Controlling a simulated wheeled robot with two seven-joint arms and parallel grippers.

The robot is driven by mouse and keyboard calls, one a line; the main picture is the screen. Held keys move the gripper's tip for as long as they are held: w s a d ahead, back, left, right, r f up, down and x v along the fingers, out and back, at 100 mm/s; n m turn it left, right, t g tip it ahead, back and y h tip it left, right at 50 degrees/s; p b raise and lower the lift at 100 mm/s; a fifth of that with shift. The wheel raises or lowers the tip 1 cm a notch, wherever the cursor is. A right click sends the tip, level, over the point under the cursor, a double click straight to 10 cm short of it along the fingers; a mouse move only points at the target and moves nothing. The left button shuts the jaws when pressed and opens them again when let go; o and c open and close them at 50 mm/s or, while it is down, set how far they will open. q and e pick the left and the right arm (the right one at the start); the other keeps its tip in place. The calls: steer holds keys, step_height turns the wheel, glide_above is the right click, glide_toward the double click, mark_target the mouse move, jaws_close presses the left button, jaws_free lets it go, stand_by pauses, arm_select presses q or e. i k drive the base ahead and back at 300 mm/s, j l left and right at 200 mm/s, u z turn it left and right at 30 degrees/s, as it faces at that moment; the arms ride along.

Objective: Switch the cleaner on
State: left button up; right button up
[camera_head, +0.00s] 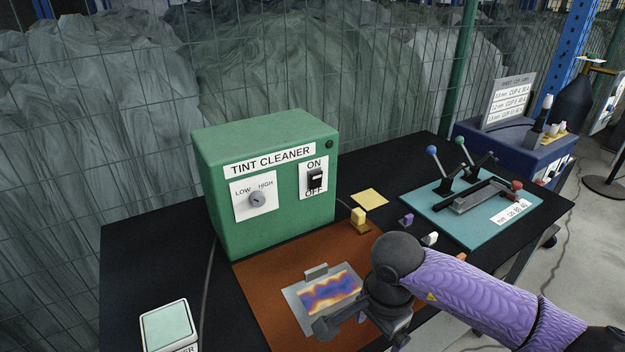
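The tint cleaner (222,158) is a green box at the back of the black table. Its front has a black switch (315,179) on a white plate, with ON above and OFF below. I cannot tell clearly which way the switch is tipped. A grey knob (257,198) marked LOW and HIGH sits to its left. My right gripper (358,328), on the purple-sleeved arm, is in front of the cleaner, low over the brown mat and apart from the switch. Its fingers look spread, with nothing visible between them. My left gripper is not in view.
A metal plate with a coloured pattern (328,292) lies on the brown mat (262,272). A yellow block (358,216) stands behind it. A teal board with levers (437,209) is at right. A box with a pale green top (168,325) is at front left. Wire fencing runs behind.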

mark_target(315, 178)
steer(key=i+u, duration=0.15)
steer(key=u, duration=0.2)
steer(key=i+u, duration=0.2)
steer(key=u, duration=0.2)
